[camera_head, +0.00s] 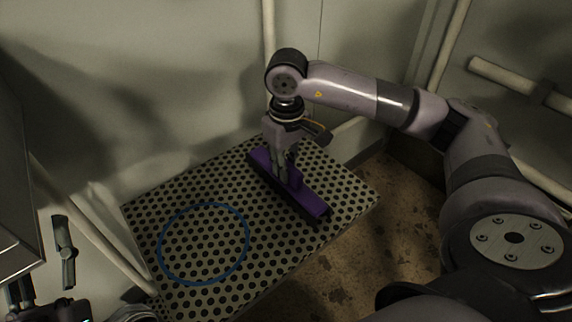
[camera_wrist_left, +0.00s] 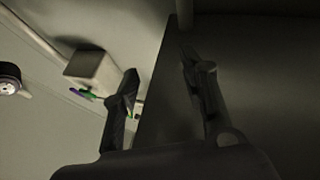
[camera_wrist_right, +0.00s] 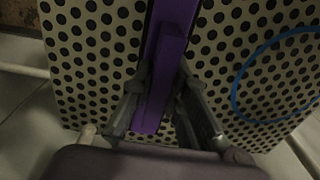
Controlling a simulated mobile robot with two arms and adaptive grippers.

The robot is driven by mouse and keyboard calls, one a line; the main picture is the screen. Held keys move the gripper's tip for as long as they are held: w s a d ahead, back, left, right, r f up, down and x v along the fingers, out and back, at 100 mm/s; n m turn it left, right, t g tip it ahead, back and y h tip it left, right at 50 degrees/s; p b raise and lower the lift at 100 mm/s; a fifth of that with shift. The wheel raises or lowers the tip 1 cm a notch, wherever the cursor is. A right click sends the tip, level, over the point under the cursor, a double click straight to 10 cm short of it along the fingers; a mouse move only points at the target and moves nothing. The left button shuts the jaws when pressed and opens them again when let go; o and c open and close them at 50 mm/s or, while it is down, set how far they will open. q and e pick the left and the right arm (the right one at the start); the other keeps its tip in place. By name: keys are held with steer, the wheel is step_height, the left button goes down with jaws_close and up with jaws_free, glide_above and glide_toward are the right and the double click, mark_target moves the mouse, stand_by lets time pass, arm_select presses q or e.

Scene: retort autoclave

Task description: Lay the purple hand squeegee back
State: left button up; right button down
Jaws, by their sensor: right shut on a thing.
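The purple hand squeegee (camera_head: 309,197) lies along or just above the far right part of the perforated table (camera_head: 182,289); I cannot tell whether it touches the surface. My right gripper (camera_head: 285,174) points down from above and is shut on its purple handle. In the right wrist view the purple squeegee (camera_wrist_right: 166,60) runs between the two fingers of the right gripper (camera_wrist_right: 160,90). A blue ring outline (camera_head: 247,243) is on the tabletop, left of the squeegee. My left gripper (camera_wrist_left: 165,90) is apart from the table, its two fingers spread with nothing seen between them.
A pale wall with a vertical pipe (camera_head: 268,60) stands behind the table. Another pale pipe (camera_head: 85,215) runs along the left side. Brown stained floor (camera_head: 335,270) lies right of the table. The tabletop inside and around the blue ring is clear.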

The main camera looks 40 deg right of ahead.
arm_select(q)
steer(key=shift+s+r+t, duration=0.25)
steer(key=shift+r+t, duration=0.05)
steer(key=shift+r, duration=0.1)
arm_select(e)
steer(key=shift+f, duration=0.1)
steer(key=c, duration=1.5)
jaws_free()
arm_select(q)
steer(key=shift+r, duration=0.15)
